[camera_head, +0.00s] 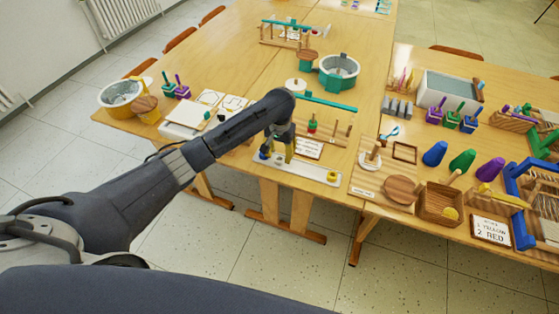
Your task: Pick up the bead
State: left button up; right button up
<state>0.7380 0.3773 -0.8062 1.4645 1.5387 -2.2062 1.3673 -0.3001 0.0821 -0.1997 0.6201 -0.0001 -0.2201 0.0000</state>
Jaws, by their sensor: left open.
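My left arm reaches in from the left, and its gripper (278,153) points down over a white tray (308,173) at the table's near edge. The gripper is open. A small blue piece (265,154) shows at the tray's left end, close beside the fingers. A small yellow piece (332,176) sits at the tray's right end, apart from the gripper. Either may be a bead; they are too small to tell. A yellow ball (450,213) lies in a wooden box (437,205) to the right. My right gripper is not in view.
Behind the tray stand a printed card (308,148) and a wooden rack with a teal bar (327,103). A round wooden board (400,190) and blue, green and purple cones, including the blue one (435,154), crowd the right. Floor lies clear in front.

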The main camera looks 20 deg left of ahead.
pick_arm(q)
jog(key=shift+f, duration=1.5)
jog(key=c, duration=0.6)
jog(key=shift+o, duration=0.2)
